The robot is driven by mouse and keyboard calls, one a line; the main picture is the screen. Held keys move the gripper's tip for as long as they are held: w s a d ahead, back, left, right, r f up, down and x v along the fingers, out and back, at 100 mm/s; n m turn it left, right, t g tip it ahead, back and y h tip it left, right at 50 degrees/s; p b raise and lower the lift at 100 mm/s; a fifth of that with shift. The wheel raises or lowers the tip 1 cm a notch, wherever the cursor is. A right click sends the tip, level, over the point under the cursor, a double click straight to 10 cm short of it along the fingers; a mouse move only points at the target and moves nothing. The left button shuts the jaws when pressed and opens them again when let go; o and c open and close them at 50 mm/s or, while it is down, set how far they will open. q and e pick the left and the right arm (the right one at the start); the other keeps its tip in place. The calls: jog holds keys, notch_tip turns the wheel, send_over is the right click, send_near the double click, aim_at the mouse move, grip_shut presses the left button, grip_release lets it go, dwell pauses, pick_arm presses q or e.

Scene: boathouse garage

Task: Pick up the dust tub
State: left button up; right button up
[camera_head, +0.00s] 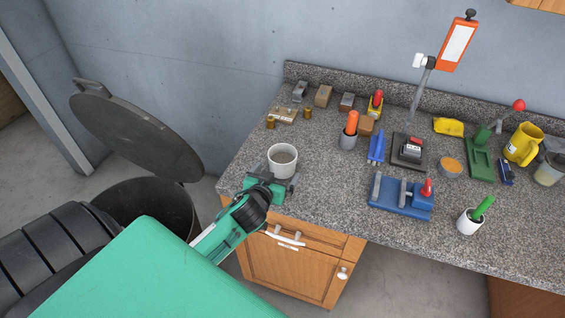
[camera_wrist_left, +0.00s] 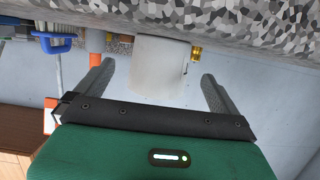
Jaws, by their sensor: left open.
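The dust tub, a white round cup with grey dust in it (camera_head: 282,164), stands upright near the front left corner of the speckled counter. My left gripper (camera_head: 272,183) is open and low at the counter's front edge, close to the tub's near side. In the left wrist view, which is upside down, the white tub (camera_wrist_left: 160,68) shows between the two grey fingers, with a gap on each side. How deep it sits between them is hard to tell. My right gripper is not in view.
Brass weights (camera_head: 270,122) and an orange-handled tool in a grey cup (camera_head: 349,135) stand behind. A blue clamp fixture (camera_head: 402,198) and a white cup with a green handle (camera_head: 469,221) are to the right. A dark bin with a raised lid (camera_head: 138,138) is left of the counter.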

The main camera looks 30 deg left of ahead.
aim_at(283, 162)
pick_arm(q)
jog(key=shift+w+a, duration=0.15)
jog(key=shift+w, duration=0.3)
jog(key=p+x, duration=0.1)
jog(key=x, duration=0.3)
jog(key=shift+f+p, duration=0.1)
jog(key=shift+p, duration=0.25)
jog(key=c, duration=0.9)
jog(key=shift+c, duration=1.1)
